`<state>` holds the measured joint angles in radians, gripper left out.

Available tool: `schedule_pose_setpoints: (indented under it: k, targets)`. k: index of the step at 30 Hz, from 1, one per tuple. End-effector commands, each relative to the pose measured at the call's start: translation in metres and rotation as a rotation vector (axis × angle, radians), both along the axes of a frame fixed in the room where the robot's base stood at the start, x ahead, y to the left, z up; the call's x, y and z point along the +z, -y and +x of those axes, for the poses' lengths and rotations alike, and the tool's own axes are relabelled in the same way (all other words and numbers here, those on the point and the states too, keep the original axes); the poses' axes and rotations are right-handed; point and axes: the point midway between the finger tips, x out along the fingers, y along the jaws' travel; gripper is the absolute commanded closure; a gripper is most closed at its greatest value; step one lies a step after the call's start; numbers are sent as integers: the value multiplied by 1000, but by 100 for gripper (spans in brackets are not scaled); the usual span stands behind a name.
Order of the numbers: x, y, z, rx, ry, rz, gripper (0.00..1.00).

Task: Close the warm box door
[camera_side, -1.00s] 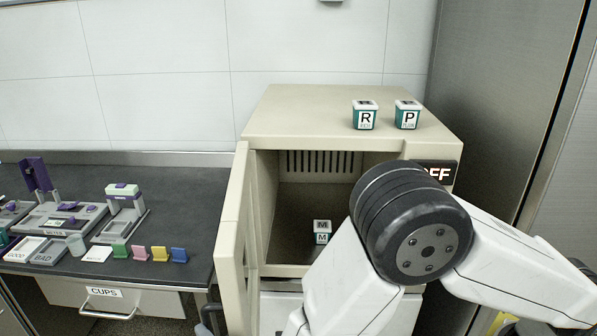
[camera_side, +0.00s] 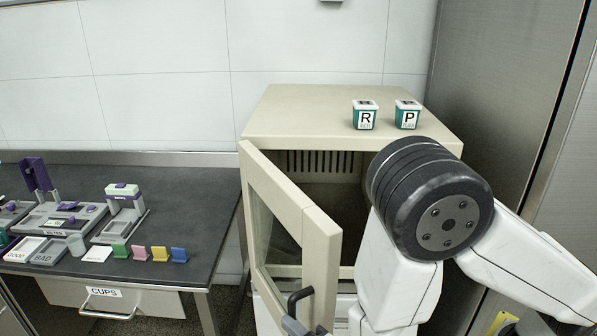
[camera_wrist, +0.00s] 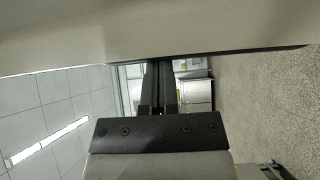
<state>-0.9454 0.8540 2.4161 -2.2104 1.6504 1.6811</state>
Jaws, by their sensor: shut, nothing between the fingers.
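The warm box (camera_side: 350,117) is a beige cabinet with a dark interior. Its door (camera_side: 322,245), beige with a glass pane, is hinged at the left and stands partly open, angled toward the camera. A dark handle (camera_side: 297,300) is on the door's free edge. In the side view, part of my gripper (camera_side: 293,326) shows low by the handle; its fingertips are hard to make out there. In the wrist view my gripper (camera_wrist: 159,72) has its dark fingers together and empty, with their tips at a beige panel, likely the door (camera_wrist: 150,35).
A dark bench (camera_side: 190,215) at left holds purple-grey devices (camera_side: 58,215) and several coloured holders (camera_side: 160,254). A steel cabinet (camera_side: 500,80) stands at right.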

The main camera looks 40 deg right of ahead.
Motion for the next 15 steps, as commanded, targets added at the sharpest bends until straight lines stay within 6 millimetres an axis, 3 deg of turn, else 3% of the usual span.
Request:
schedule_pose_setpoints:
  k: [6, 15]
  targets:
    - [0, 30, -11, -2, -1, -3, 100]
    - [0, 45, -15, -1, -1, -1, 100]
